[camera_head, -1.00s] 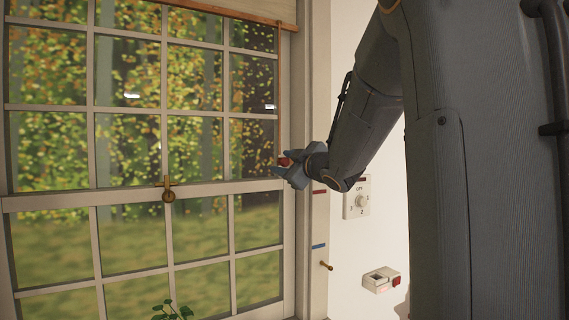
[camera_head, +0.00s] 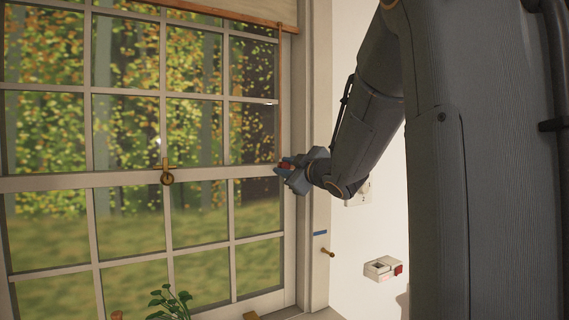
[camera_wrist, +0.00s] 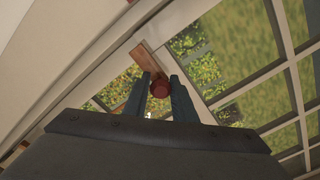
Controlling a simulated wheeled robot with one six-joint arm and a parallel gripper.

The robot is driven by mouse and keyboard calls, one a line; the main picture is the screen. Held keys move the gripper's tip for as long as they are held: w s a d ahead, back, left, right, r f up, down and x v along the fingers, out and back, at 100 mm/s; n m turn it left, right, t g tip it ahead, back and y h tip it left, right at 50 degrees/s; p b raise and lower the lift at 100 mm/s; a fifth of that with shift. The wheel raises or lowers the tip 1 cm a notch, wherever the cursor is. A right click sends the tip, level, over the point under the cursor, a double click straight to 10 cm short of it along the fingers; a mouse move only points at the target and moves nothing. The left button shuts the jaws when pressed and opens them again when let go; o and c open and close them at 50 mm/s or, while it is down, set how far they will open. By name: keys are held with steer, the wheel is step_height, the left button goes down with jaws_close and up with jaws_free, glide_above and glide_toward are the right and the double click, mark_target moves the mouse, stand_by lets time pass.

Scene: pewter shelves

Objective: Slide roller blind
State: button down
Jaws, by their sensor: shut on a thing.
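The roller blind (camera_head: 245,9) is pale and hangs across the top of the window, with a brown wooden bar (camera_head: 205,15) along its lower edge. A thin brown cord (camera_head: 281,90) runs down from it along the window's right side. A red knob (camera_head: 286,165) is at my gripper (camera_head: 284,168), beside the right window frame. In the wrist view the red knob (camera_wrist: 160,89) sits between the two fingers of my gripper (camera_wrist: 160,92), which is shut on it. A blue mark (camera_head: 320,233) shows on the frame below my gripper.
A brass latch (camera_head: 167,175) sits on the window's middle rail. A small peg (camera_head: 327,252) and a white box (camera_head: 382,268) are on the right. A plant (camera_head: 172,303) stands below. A wall dial (camera_head: 358,192) is mostly behind my arm.

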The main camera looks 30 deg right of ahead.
step_height(320, 180, down, 4)
steer(key=shift+f+b, duration=0.1)
steer(key=shift+b, duration=0.95)
steer(key=c, duration=1.5)
jaws_free()
steer(key=shift+s+d+b, duration=0.1)
steer(key=shift+s+b, duration=0.35)
steer(key=shift+s, duration=3.5)
